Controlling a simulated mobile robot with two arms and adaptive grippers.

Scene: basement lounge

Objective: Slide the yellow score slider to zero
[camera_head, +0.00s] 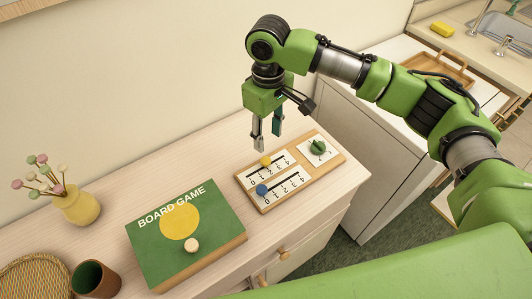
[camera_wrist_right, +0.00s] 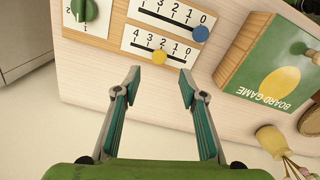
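The yellow score slider (camera_head: 266,161) is a round knob on the upper scale of a wooden scoreboard (camera_head: 318,178) in the head view. In the wrist view the yellow slider (camera_wrist_right: 159,57) sits near the 2 on its track, away from the 0 end. The blue slider (camera_head: 262,190) is at the 0 end of the other scale; it also shows in the wrist view (camera_wrist_right: 200,34). My right gripper (camera_head: 266,140) is open and empty above the board, its fingertips (camera_wrist_right: 159,76) apart with the yellow slider beyond the gap. My left gripper is not in view.
A green board game box (camera_head: 213,218) lies left of the scoreboard on the light wooden cabinet (camera_head: 155,177). A green dial (camera_head: 317,147) is at the board's right end. A yellow vase (camera_head: 78,207) and brown cup (camera_head: 95,279) stand farther left. The wall is close behind.

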